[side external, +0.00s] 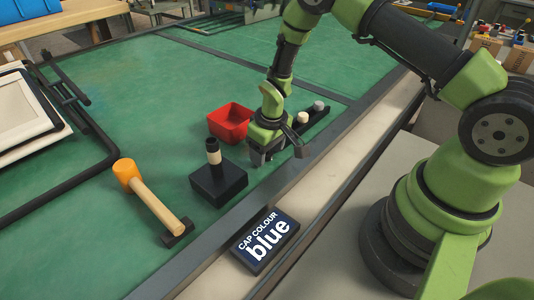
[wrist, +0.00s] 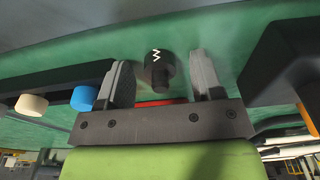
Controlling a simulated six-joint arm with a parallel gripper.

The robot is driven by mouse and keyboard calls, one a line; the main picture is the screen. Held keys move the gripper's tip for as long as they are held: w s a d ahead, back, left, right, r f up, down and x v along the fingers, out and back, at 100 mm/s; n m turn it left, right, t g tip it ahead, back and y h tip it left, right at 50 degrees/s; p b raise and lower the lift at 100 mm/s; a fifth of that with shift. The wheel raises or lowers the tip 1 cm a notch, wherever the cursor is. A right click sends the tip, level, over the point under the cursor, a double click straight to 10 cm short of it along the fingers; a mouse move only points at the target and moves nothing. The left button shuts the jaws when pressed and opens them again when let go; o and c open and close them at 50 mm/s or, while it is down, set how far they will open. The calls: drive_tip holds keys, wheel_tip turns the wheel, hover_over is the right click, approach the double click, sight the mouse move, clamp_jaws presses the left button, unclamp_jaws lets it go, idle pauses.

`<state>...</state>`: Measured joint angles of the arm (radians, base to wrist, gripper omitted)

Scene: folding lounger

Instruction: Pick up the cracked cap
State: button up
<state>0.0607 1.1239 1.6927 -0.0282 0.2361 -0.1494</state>
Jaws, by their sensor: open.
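The cracked cap (wrist: 157,74) is black with a white zigzag mark. In the wrist view it shows between the two fingers of my gripper (wrist: 162,63), with a gap on each side. In the side view it cannot be made out, and my gripper (side external: 260,158) covers that area. My gripper is open and empty, pointing down low over the green bench near its front edge. It is between the black block with a post (side external: 215,183) and the black cap rack (side external: 315,121).
A blue cap (wrist: 84,98) and a cream cap (wrist: 31,105) are along the rack; the side view also shows a greyish one (side external: 319,105). A red bin (side external: 230,122) stands behind my gripper. A mallet (side external: 153,203) lies left. A sign (side external: 265,240) reads "CAP COLOUR blue".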

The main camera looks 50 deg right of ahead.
drive_tip(key=c, duration=1)
